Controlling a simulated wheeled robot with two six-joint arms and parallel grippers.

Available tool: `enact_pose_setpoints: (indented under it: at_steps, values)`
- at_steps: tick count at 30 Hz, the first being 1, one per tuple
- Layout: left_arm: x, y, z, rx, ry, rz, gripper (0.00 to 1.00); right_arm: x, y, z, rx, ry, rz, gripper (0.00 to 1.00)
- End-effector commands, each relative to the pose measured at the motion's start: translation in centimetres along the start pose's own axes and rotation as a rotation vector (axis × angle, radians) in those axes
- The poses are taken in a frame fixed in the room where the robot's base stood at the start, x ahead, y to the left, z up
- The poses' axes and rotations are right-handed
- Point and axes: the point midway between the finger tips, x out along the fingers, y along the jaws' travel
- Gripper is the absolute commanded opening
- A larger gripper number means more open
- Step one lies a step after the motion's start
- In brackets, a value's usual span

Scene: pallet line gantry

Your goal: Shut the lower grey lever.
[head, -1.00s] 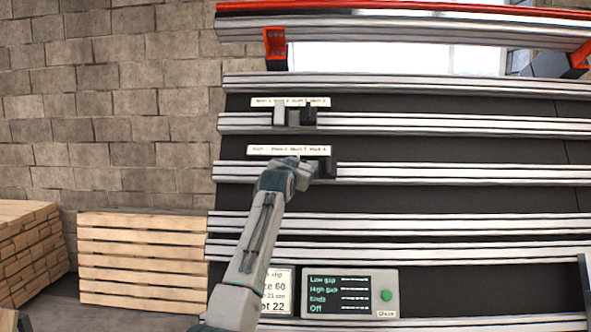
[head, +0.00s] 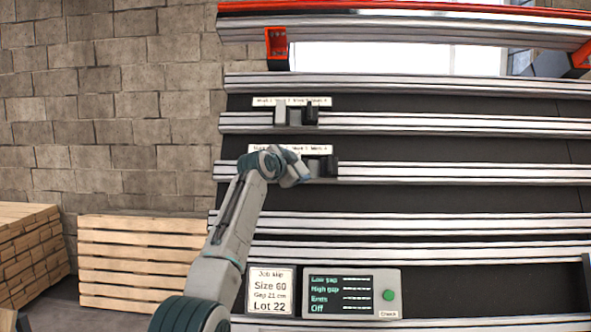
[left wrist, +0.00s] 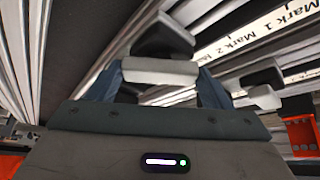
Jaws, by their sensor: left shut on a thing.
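The lower stop on the second rail shows a black block (head: 329,166) in the head view; its grey lever is mostly hidden there behind my left gripper (head: 301,178). In the left wrist view the grey lever (left wrist: 160,71) lies between the two blue-grey fingers of my left gripper (left wrist: 160,88), which is shut on it. A black block (left wrist: 164,38) stands just beyond the lever. The upper stop (head: 296,116), with a grey lever and black block, sits on the rail above, apart from my gripper. My right gripper is in neither view.
Mark labels (head: 290,149) run above the rails. A job slip (head: 270,291) and a panel with a green button (head: 388,295) stand below. Orange brackets (head: 277,48) hang from the top beam. Wooden pallets (head: 140,260) stand at left. The lower rails are clear.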

Motion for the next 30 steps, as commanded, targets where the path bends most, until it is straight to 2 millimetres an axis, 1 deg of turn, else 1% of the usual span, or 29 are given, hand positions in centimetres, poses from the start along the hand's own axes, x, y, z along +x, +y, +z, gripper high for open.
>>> enact_pose_setpoints:
  at_steps: [9, 16, 21, 30]
  values:
    - [0.0, -0.5, -0.2, 0.256, -0.002, 0.149, 0.5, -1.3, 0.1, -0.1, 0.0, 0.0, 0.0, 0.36]
    - [0.0, -0.7, -0.2, 0.414, -0.002, 0.236, 0.5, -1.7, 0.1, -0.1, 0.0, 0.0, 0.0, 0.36]
    - [0.1, -0.6, -0.1, 0.49, -0.002, 0.28, 0.5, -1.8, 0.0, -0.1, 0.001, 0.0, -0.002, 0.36]
    - [0.1, -0.6, -0.2, 0.557, -0.002, 0.317, 0.5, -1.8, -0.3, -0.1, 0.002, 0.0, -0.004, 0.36]
